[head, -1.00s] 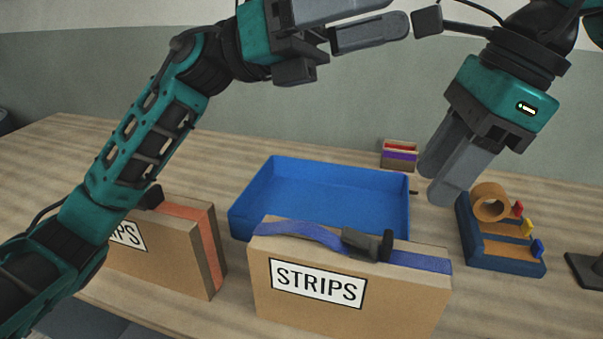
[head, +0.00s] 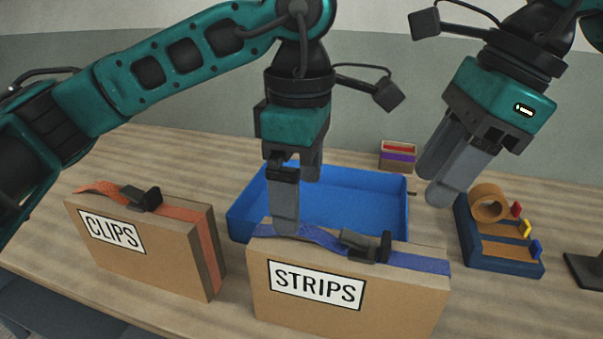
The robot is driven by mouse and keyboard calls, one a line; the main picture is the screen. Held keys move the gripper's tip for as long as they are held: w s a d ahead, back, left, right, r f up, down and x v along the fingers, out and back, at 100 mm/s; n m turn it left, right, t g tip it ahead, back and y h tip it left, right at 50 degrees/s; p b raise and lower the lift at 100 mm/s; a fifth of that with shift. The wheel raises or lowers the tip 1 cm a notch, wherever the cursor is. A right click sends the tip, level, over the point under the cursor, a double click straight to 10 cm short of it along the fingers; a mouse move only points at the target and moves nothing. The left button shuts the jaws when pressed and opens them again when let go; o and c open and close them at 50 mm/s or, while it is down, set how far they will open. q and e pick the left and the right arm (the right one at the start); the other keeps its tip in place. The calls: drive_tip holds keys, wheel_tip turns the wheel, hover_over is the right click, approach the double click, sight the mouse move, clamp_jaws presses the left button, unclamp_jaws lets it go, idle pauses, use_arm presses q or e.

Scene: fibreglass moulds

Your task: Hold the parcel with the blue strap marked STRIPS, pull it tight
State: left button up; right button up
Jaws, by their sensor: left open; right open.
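The STRIPS parcel (head: 400,305) is a brown box standing upright at the front of the table, its white label facing me. A blue strap (head: 420,262) lies over its top, with a dark buckle (head: 365,245) near the middle. The strap bulges up a little left of the buckle. My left gripper (head: 298,205) is open and points down over the left part of the parcel's top. One fingertip overlaps the strap in the picture; I cannot tell whether it touches. My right gripper (head: 445,175) is open and empty, above and behind the parcel's right end.
A CLIPS parcel (head: 150,265) with an orange strap stands to the left. A blue tray (head: 365,200) lies behind the STRIPS parcel. A tape holder (head: 500,255) with a tape roll (head: 489,203) is at right. A small box (head: 398,158) stands at the back.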

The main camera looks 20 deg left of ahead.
sight(300, 240)
use_arm(q)
wheel_tip(300, 240, down, 12)
drive_tip(key=shift+f, duration=0.1)
idle(0.4)
drive_tip(key=c, duration=1.4)
use_arm(e)
drive_tip(key=o, duration=0.3)
drive_tip(key=shift+s+d+r, duration=0.1)
drive_tip(key=shift+d+r, duration=0.05)
drive_tip(key=shift+r, duration=0.05)
drive_tip(key=shift+m, duration=0.8)
drive_tip(key=x, duration=1.1)
